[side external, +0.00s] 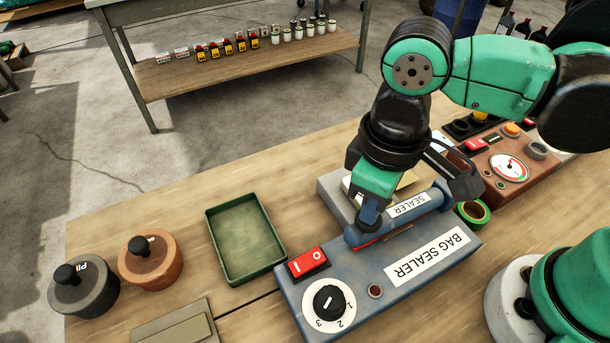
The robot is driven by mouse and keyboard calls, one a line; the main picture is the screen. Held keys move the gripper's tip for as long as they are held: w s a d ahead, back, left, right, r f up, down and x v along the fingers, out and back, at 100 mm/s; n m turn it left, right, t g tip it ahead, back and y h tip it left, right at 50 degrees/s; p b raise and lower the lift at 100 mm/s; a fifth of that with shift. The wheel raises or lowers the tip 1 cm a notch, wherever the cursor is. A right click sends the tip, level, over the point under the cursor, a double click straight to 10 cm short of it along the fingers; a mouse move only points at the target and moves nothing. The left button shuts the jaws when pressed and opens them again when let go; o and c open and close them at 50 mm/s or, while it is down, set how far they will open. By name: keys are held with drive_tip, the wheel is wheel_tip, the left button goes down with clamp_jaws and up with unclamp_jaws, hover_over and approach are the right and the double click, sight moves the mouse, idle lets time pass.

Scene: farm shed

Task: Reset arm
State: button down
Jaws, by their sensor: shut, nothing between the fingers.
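My gripper (370,208), green and black, points down at the blue-grey bag sealer (350,300) on the wooden bench. Its shut fingertips are at the left end of the sealer's blue bar, labelled SEALER (410,205); I cannot tell whether they touch it. Nothing shows in the fingers. The gripper hides part of the bar and the sealer's back. A red rocker switch (308,263) and a black dial (329,300) marked 1, 2, 3 sit on the sealer's left end.
An empty green tray (282,257) lies left of the sealer. Two knobbed round weights, dark grey (85,298) and copper-brown (158,268), stand farther left. A red-brown gauge box (530,152) and a green tape roll (473,212) are on the right. The bench's left back is clear.

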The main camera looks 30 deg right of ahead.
drive_tip(key=shift+f, duration=0.2)
drive_tip(key=shift+a+f, duration=0.1)
drive_tip(key=shift+f, duration=0.05)
idle(2.4)
drive_tip(key=shift+r, duration=4.05)
drive_tip(key=w+d+f+m+t, duration=0.2)
drive_tip(key=w+d+m+t, duration=0.1)
drive_tip(key=d, duration=0.5)
drive_tip(key=w+d+f+m+t, duration=0.2)
drive_tip(key=w+d+m+t, duration=0.1)
drive_tip(key=d, duration=0.5)
drive_tip(key=shift+w+d+t, duration=0.15)
drive_tip(key=shift+w+t, duration=0.15)
drive_tip(key=shift+t, duration=0.3)
